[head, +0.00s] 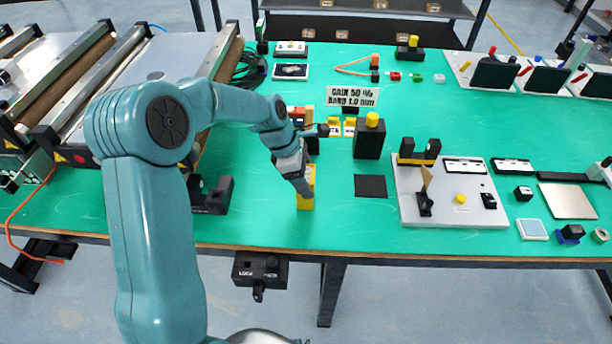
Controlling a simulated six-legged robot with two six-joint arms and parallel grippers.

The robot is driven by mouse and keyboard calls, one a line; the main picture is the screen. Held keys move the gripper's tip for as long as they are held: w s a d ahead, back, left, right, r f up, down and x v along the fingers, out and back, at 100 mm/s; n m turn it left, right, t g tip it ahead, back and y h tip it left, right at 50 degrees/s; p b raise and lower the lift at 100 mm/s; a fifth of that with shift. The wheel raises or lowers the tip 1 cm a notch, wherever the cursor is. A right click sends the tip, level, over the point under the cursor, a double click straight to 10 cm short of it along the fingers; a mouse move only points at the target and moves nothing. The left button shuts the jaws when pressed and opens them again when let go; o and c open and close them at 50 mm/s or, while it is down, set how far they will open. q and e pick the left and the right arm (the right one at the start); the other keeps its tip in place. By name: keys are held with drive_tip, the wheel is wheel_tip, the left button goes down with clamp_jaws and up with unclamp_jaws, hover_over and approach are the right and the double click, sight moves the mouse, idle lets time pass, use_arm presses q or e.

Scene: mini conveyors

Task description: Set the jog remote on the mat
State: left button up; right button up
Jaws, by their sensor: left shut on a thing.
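A yellow block-shaped thing, which looks like the jog remote (307,203), is at my left gripper near the front edge of the green table. My left gripper (304,190) points down and is shut on it, hiding much of its upper part. I cannot tell whether its lower end touches the table. The mat (370,186) is a small black square lying flat and bare, a short way right of the remote. My right gripper is not in view.
A black box with a yellow knob (369,140) stands behind the mat. A grey plate with fixtures (412,213) lies right of the mat. A gain sign (352,96) stands behind. A black bracket (211,195) is at the left. Green table between remote and mat is clear.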

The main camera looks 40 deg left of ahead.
use_arm(q)
drive_tip(key=shift+f, duration=0.2)
drive_tip(key=o, duration=1.2)
drive_tip(key=shift+w, duration=0.1)
drive_tip(key=shift+c, duration=0.2)
drive_tip(key=shift+r, duration=0.1)
drive_tip(key=v, duration=1.2)
drive_tip(key=shift+r, duration=0.2)
drive_tip(key=shift+d, duration=0.1)
